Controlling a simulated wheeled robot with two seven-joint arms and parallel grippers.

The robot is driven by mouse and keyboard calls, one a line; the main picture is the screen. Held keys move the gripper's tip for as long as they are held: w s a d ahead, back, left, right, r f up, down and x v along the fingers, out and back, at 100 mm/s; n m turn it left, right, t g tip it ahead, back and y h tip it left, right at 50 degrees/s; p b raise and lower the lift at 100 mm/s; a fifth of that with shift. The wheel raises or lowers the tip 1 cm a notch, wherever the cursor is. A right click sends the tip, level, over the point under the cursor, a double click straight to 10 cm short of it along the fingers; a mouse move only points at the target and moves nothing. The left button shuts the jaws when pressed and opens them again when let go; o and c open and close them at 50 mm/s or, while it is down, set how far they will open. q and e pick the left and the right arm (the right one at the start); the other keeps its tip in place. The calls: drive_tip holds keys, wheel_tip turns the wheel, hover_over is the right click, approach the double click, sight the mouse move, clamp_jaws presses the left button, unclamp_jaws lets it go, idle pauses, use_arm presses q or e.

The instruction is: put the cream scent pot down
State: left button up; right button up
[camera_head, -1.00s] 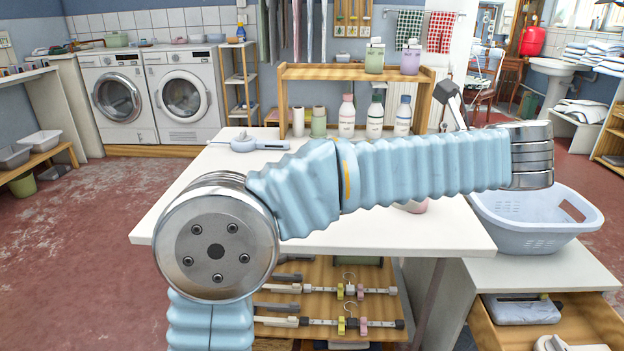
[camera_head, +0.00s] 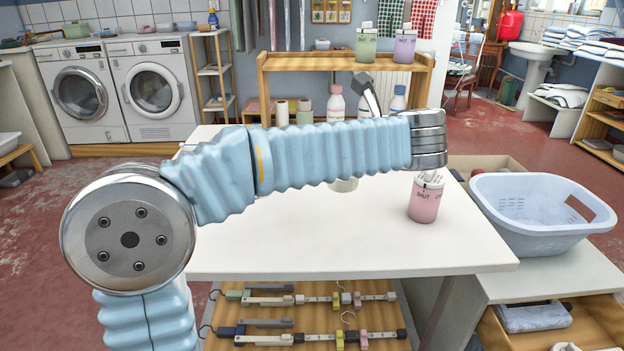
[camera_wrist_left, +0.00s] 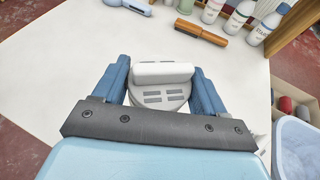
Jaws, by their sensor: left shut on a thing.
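My left gripper (camera_wrist_left: 160,68) is shut on the cream scent pot (camera_wrist_left: 163,97) in the left wrist view, one blue finger on each side of its slotted grey-white lid with a raised white bar. In the head view my light-blue arm crosses the picture and hides this gripper. Only the lower part of the cream pot (camera_head: 344,186) shows below the arm, over the white table (camera_head: 330,240). I cannot tell whether its base touches the top. A pink scent pot (camera_head: 424,198) marked SHUT stands to its right. My right gripper is not in view.
A wooden shelf (camera_head: 345,62) at the table's back carries a green pot (camera_head: 366,46) and a lilac pot (camera_head: 405,46). Bottles stand beneath it. A brown-handled brush (camera_wrist_left: 201,32) lies behind the gripper. A pale blue basket (camera_head: 540,215) stands right. The table's front is clear.

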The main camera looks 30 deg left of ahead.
use_arm(q)
drive_tip(key=a+f+b, duration=0.1)
drive_tip(key=a+f, duration=0.5)
drive_tip(key=f, duration=0.3)
drive_tip(key=shift+a+f, duration=0.25)
drive_tip(key=shift+f, duration=0.05)
drive_tip(key=shift+f, duration=0.2)
drive_tip(key=o, duration=1.4)
drive_tip(key=shift+c, duration=0.2)
drive_tip(key=shift+r, duration=0.1)
drive_tip(key=v, duration=1.2)
drive_tip(key=shift+r, duration=0.2)
